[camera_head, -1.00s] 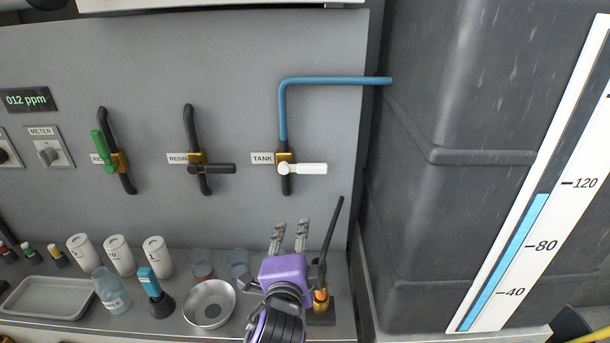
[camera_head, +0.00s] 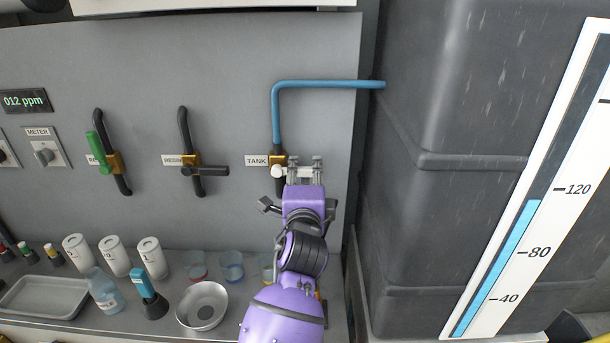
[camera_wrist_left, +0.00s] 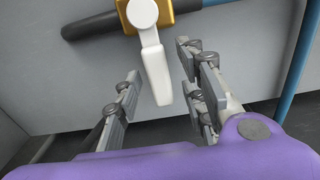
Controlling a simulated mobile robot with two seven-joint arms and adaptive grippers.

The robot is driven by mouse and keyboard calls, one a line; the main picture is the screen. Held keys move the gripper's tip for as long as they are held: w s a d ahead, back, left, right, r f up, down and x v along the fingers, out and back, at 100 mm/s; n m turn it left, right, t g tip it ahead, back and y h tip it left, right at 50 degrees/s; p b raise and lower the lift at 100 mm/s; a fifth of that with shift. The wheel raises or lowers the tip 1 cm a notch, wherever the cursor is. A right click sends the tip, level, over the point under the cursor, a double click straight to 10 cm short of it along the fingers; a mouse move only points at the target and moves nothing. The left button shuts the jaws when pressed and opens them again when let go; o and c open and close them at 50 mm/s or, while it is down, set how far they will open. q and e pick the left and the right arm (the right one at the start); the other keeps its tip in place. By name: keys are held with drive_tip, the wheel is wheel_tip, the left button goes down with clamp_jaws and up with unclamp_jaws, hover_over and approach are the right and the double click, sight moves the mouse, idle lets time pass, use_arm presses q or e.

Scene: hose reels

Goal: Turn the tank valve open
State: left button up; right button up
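The tank valve is a brass body (camera_head: 278,160) on the blue pipe, right of the "TANK" label (camera_head: 256,161). Its white handle (camera_head: 278,171) points right, across the vertical pipe, and is mostly hidden behind my fingers in the head view. In the left wrist view the white handle (camera_wrist_left: 154,68) reaches from the brass body (camera_wrist_left: 172,6) in between my fingers. My left gripper (camera_head: 304,166) is open around the handle, with visible gaps on both sides in the wrist view (camera_wrist_left: 159,66). My right gripper is not in view.
The resin valve (camera_head: 194,172) with a black handle and a green-handled valve (camera_head: 97,149) sit left on the panel (camera_head: 228,50). The large dark tank (camera_head: 440,100) stands right. Below are a metal bowl (camera_head: 203,306), bottles and cups on the bench.

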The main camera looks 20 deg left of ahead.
use_arm(q)
drive_tip(key=shift+c, duration=1.3)
clamp_jaws()
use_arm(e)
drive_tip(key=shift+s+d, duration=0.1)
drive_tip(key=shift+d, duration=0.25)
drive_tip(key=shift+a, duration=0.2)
